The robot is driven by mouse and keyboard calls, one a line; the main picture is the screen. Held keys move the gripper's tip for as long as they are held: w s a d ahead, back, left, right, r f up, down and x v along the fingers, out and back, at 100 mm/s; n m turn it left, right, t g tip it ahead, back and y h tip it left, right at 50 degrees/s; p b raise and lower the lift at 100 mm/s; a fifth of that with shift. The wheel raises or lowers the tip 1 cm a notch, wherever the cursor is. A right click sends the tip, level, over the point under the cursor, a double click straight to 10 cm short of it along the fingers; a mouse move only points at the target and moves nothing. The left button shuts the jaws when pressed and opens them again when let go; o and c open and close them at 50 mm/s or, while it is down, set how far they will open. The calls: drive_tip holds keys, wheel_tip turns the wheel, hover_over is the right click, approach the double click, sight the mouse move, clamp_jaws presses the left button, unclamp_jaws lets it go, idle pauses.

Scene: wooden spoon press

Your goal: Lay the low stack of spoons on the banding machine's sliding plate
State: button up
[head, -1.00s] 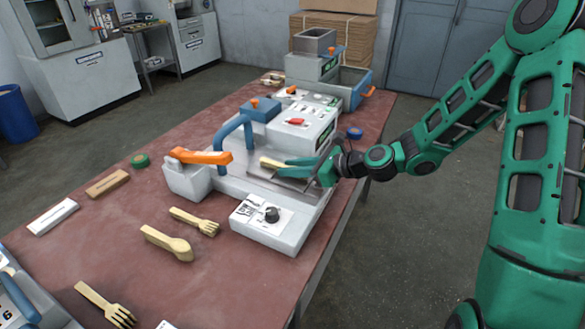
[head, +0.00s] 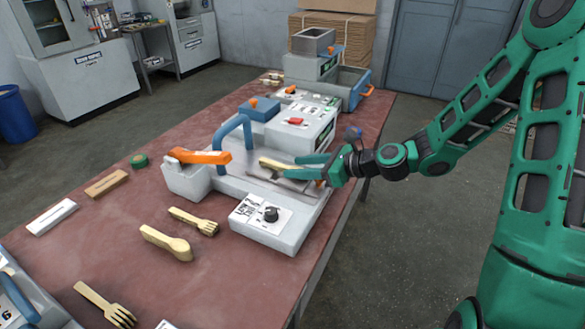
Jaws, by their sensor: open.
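The banding machine (head: 205,182) is grey-white with an orange lever and a blue arch. A pale wooden stack (head: 272,163), long and thin, lies on its metal sliding plate (head: 243,172). Only its handle-like end shows clearly, so I cannot tell its shape at the other end. My green gripper (head: 304,166) is open at the right end of this stack, with its fingers low over the plate; I cannot tell whether they touch it. A thicker stack of spoons (head: 168,243) lies on the table left of the machine.
Wooden forks (head: 195,220) lie beside the spoons, and more forks (head: 106,304) lie near the front. A second machine (head: 318,72) stands behind. A wooden block (head: 107,184), a white block (head: 52,217) and a green tape roll (head: 139,160) lie on the left.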

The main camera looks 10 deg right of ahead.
drive_tip(key=v, duration=0.9)
drive_tip(key=s+d+f+n+g+h, duration=0.45)
drive_tip(key=s+d+n+h, duration=0.25)
drive_tip(key=s+d+n, duration=0.45)
drive_tip(key=s+d+r+n+g+h, duration=0.1)
drive_tip(key=s+d+r+n+h, duration=0.1)
drive_tip(key=s+d, duration=0.4)
drive_tip(key=s+d+r+n+g+h, duration=0.2)
drive_tip(key=s+d+r+n, duration=0.2)
drive_tip(key=s, duration=0.9)
wheel_tip(320, 180, up, 2)
drive_tip(key=d, duration=0.2)
drive_tip(key=shift+d+n, duration=0.25)
drive_tip(key=shift+n, duration=0.1)
drive_tip(key=shift+s+r, duration=0.1)
